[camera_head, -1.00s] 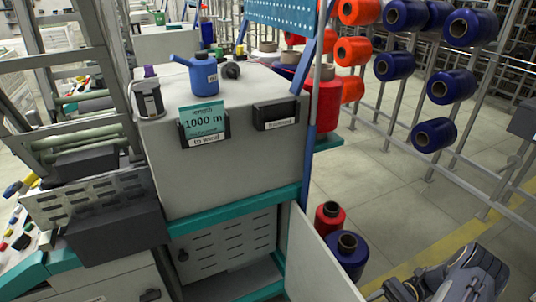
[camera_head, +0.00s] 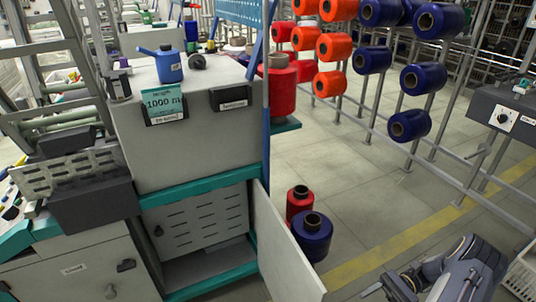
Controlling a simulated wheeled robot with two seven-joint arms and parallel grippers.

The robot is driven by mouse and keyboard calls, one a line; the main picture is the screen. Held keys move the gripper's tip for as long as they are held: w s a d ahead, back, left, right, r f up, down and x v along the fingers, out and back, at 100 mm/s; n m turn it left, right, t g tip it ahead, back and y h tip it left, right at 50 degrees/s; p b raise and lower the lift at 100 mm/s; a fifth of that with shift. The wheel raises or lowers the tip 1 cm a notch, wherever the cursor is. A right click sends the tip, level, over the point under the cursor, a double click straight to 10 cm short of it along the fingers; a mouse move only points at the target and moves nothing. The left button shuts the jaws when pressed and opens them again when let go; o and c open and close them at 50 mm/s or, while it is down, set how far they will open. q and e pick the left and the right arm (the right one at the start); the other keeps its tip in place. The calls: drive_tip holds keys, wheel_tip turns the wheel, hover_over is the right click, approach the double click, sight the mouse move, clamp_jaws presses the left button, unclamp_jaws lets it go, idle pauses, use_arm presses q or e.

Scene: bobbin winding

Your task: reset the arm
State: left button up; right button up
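My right gripper (camera_head: 390,291) shows at the bottom edge, right of centre, low over the floor. Its arm comes in from the lower right corner, and its fingertips are too small and cut off to tell open from shut. I see nothing held in it. My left gripper and arm are not in view. The grey machine cabinet (camera_head: 190,112) stands left of centre, with a teal card reading 1000 m (camera_head: 163,104) in a holder on its front and a blue oil can (camera_head: 168,64) on top.
An open cabinet door (camera_head: 287,252) juts out left of my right gripper. A red bobbin (camera_head: 299,203) and a blue bobbin (camera_head: 312,237) stand on the floor beside it. A rack with orange and blue bobbins (camera_head: 408,125) stands behind. A grey control box (camera_head: 503,116) is at right.

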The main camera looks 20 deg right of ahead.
drive_tip(key=w+a+r+n+g+h, duration=0.1)
drive_tip(key=w+a+r+n+h, duration=0.1)
drive_tip(key=r, duration=0.3)
drive_tip(key=w+a+r+n+h, duration=0.1)
drive_tip(key=w+r+n+h, duration=0.15)
drive_tip(key=r, duration=0.25)
drive_tip(key=s+a+r+n+t+h, duration=0.25)
drive_tip(key=a+r+h, duration=0.2)
drive_tip(key=r, duration=0.25)
drive_tip(key=s+a+r+n+t+h, duration=0.1)
drive_tip(key=s+a+r+n+h, duration=0.2)
drive_tip(key=a+r, duration=0.35)
drive_tip(key=s+a+r+n+t+h, duration=0.2)
drive_tip(key=s+a+n+t, duration=0.3)
drive_tip(key=s+a+t, duration=0.1)
wheel_tip(320, 180, down, 10)
drive_tip(key=b, duration=1)
wheel_tip(320, 180, up, 36)
drive_tip(key=p, duration=3.6)
drive_tip(key=shift+d+m, duration=0.15)
drive_tip(key=shift+m, duration=0.15)
